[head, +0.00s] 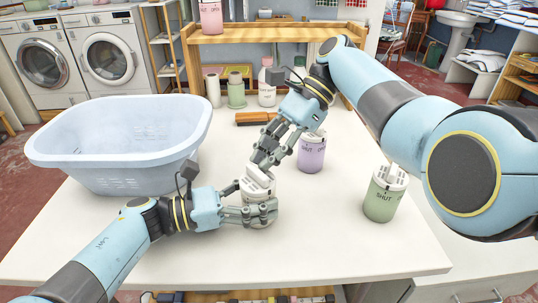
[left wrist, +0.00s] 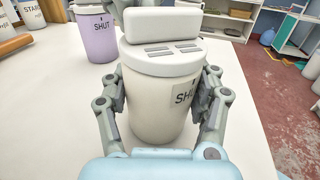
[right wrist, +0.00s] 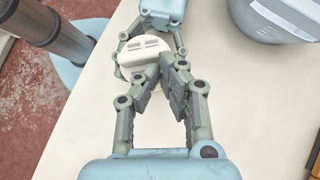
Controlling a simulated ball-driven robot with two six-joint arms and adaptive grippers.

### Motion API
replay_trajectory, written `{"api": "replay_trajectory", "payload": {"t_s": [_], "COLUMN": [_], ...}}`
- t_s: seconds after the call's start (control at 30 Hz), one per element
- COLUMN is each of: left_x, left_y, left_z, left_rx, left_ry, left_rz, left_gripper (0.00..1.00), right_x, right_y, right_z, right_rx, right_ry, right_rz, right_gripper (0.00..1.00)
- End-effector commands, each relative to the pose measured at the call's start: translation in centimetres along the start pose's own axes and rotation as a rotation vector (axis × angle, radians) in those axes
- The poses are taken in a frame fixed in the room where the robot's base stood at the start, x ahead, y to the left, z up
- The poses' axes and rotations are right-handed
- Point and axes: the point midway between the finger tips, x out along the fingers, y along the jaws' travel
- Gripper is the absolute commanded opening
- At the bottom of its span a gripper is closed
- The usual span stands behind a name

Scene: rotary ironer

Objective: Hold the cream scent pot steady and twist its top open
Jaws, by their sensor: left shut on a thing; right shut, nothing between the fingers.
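The cream scent pot (head: 262,178) stands upright near the middle of the table. In the left wrist view its body (left wrist: 155,110) bears a partly covered "SHUT" label at right, under a slotted white top (left wrist: 160,58) with a raised bar. My left gripper (head: 258,212) is shut around the body, a finger on each side. My right gripper (head: 262,160) is shut and empty just above the top. In the right wrist view its fingertips (right wrist: 170,62) overlap the edge of the top (right wrist: 140,52); I cannot tell whether they touch.
A lilac pot (head: 311,155) stands behind and right, a green "SHUT" pot (head: 381,200) farther right. A pale blue basket (head: 110,145) fills the table's left. The table front (head: 330,250) is clear.

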Motion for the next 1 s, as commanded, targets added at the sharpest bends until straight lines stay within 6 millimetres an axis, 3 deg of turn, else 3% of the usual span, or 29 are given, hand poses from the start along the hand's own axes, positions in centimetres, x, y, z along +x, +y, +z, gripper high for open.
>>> {"api": "replay_trajectory", "payload": {"t_s": [0.4, 0.67, 0.73, 0.9, 1.0], "left_x": [0.1, 0.1, 0.1, 0.1, 0.1], "left_y": [0.1, 0.2, 0.1, 0.1, 0.1], "left_z": [0.2, 0.3, 0.3, 0.2, 0.1], "left_rx": [0.002, 0.003, 0.003, 0.002, 0.002], "left_ry": [-0.003, -0.004, -0.004, -0.003, -0.002], "left_rz": [0.002, 0.001, 0.001, 0.001, 0.0], "left_gripper": [0.21, 0.21, 0.21, 0.21, 0.21], "right_x": [-0.1, 0.1, -0.9, -3.8, -6.0], "right_y": [1.6, -0.1, 0.8, 0.6, 0.5], "right_z": [-0.4, 0.1, -1.1, -3.6, -3.6], "right_rx": [0.002, 0.001, 0.004, 0.004, 0.0], "right_ry": [-0.003, -0.002, 0.001, 0.001, 0.002], "right_rz": [0.005, 0.005, 0.003, 0.001, -0.001], "right_gripper": [0.0, 0.0, 0.0, 0.0, 0.0]}}
